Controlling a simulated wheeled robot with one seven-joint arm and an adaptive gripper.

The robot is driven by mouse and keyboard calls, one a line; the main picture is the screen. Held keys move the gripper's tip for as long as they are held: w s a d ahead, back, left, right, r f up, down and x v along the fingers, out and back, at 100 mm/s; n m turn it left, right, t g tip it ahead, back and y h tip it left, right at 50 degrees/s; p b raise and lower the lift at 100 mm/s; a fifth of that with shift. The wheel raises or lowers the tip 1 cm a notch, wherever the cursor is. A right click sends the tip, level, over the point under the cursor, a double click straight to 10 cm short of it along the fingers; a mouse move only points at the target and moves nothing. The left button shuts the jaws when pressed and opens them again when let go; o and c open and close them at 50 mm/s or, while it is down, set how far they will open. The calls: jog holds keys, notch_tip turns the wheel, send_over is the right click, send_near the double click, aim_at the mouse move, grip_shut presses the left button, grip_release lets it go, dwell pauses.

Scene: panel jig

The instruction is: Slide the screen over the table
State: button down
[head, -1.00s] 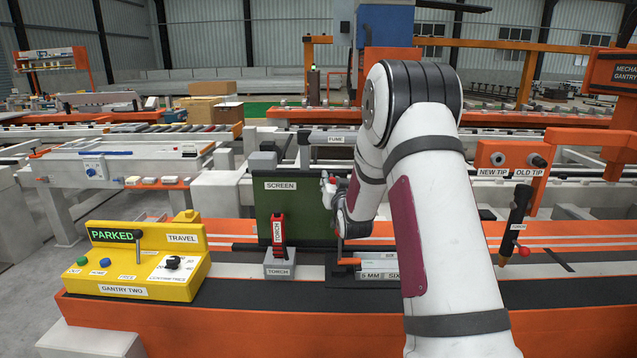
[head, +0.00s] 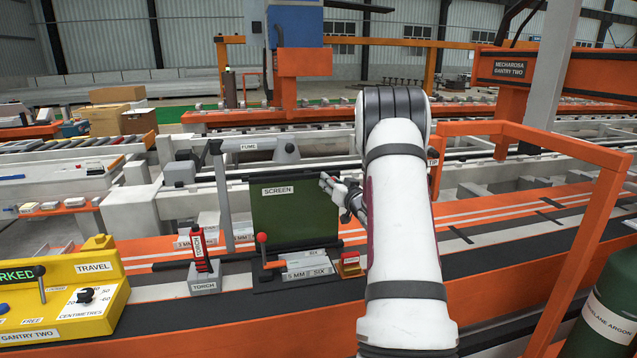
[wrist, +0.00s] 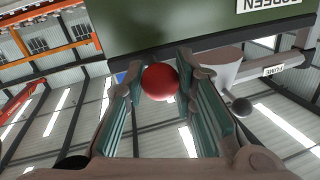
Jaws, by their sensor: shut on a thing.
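The screen (head: 292,212) is a dark green upright panel with a white SCREEN label. It stands behind the clamped plates marked 5 MM and SIX (head: 306,268), to the right of the torch (head: 200,252). My gripper (head: 328,183) is at its upper right edge. In the wrist view, the screen (wrist: 150,22) fills the top, and a red ball knob (wrist: 160,82) at its edge sits between the two fingers of my gripper (wrist: 160,85). My gripper is shut on this knob. The knob is hidden by the fingers in the head view.
A grey fume arm on a post (head: 222,190) stands left of the screen. A yellow control box (head: 75,290) is at the left. An orange rail frame (head: 590,230) and a green gas cylinder (head: 610,310) stand to the right. The striped bed right of the screen looks clear.

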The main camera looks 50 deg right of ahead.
jog(key=shift+s+d+r, duration=0.1)
jog(key=shift+s+d, duration=0.1)
jog(key=shift+d, duration=0.1)
jog(key=c, duration=1.3)
grip_release()
jog(key=shift+s+d, duration=0.1)
jog(key=v, duration=1.2)
